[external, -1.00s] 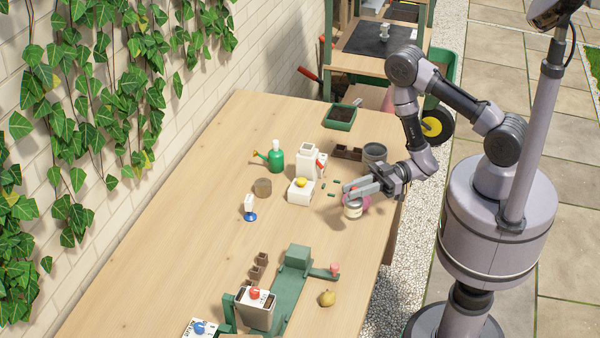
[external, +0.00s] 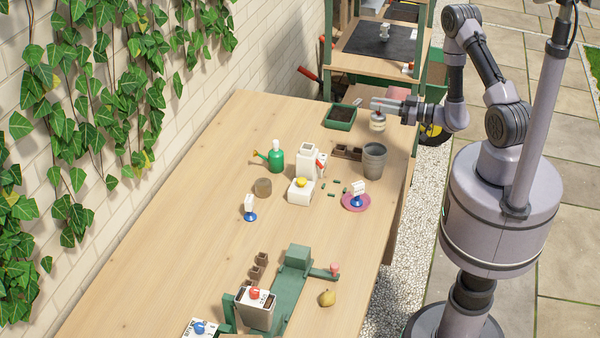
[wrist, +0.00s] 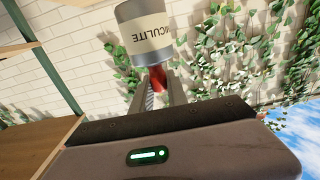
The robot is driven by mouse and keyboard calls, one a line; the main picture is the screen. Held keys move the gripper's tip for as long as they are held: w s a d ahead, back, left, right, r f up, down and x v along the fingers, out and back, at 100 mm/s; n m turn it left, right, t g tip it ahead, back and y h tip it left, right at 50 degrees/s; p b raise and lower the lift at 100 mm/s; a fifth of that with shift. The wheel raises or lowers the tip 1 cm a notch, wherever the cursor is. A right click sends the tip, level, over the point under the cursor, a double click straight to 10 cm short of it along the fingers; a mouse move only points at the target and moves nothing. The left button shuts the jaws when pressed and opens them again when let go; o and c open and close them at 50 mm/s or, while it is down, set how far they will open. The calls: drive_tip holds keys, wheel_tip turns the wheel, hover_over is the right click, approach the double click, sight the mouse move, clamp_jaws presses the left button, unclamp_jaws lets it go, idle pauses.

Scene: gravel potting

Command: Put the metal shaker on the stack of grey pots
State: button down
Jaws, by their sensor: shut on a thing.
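My gripper (external: 380,104) is shut on the metal shaker (external: 377,122) near its top and holds it in the air near the back right of the table. In the wrist view the shaker (wrist: 146,34) is a grey can with a cream label, partly reading "ICULITE". A red part shows between the fingers (wrist: 160,85). The stack of grey pots (external: 375,158) stands upright on the table, a little nearer the camera than the shaker in the external view. The shaker looks apart from the stack.
A pink saucer (external: 369,205) carries a blue-footed label holder (external: 356,196). Brown pots (external: 346,152) sit left of the stack, and a green soil tray (external: 340,117) lies behind.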

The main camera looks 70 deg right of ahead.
sight(379, 124)
wheel_tip(379, 124, down, 7)
drive_tip(key=b, duration=0.2)
drive_tip(key=shift+f+b, duration=0.2)
drive_tip(key=shift+b, duration=0.15)
drive_tip(key=shift+f, duration=0.15)
drive_tip(key=c, duration=1.3)
unclamp_jaws()
